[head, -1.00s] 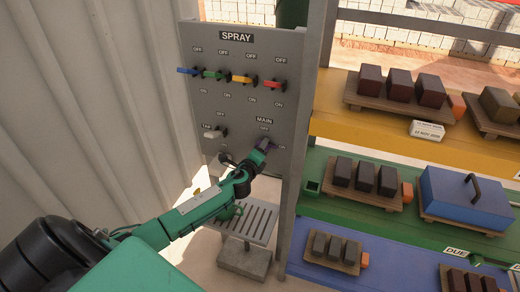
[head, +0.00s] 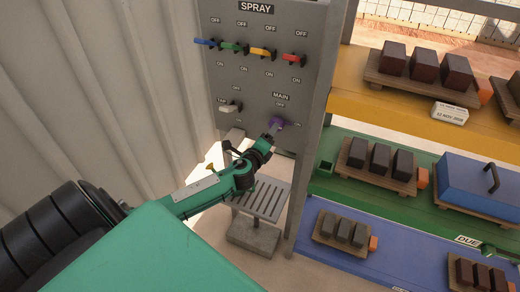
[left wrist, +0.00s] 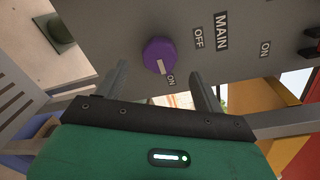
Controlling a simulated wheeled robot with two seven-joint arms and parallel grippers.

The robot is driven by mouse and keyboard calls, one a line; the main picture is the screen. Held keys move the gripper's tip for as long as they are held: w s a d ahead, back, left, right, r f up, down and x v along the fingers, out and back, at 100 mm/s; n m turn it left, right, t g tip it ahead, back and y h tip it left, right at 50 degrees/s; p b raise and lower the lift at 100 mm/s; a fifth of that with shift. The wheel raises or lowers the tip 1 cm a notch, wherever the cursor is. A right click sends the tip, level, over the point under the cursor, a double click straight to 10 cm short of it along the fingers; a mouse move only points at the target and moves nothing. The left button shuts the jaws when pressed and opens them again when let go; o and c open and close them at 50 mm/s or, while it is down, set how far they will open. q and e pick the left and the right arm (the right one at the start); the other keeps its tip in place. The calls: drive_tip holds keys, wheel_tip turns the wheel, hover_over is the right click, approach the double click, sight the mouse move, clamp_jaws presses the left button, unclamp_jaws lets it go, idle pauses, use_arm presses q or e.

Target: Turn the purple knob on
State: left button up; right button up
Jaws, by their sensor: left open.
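The purple knob (head: 277,123) sits low on the right side of the grey panel, under the MAIN label. In the left wrist view the knob (left wrist: 158,52) shows a white pointer line aimed at the ON label (left wrist: 171,80) and away from the OFF label (left wrist: 198,38). My left gripper (head: 271,131) is just in front of the knob in the head view. In the left wrist view its two fingers (left wrist: 160,75) are spread apart with nothing between them, and the knob appears beyond their tips, apparently clear of them. My right gripper is not in view.
The panel (head: 235,75) also has blue, green, yellow and red levers (head: 262,53) in a row and a white TAP lever (head: 230,107). A slatted grey stand (head: 262,198) is below. Shelves with blocks (head: 400,110) are at right, a corrugated wall (head: 90,90) at left.

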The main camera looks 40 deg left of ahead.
use_arm(q)
drive_tip(key=b+v, duration=0.1)
drive_tip(key=v, duration=0.5)
drive_tip(key=shift+s, duration=0.4)
drive_tip(key=shift+d, duration=0.1)
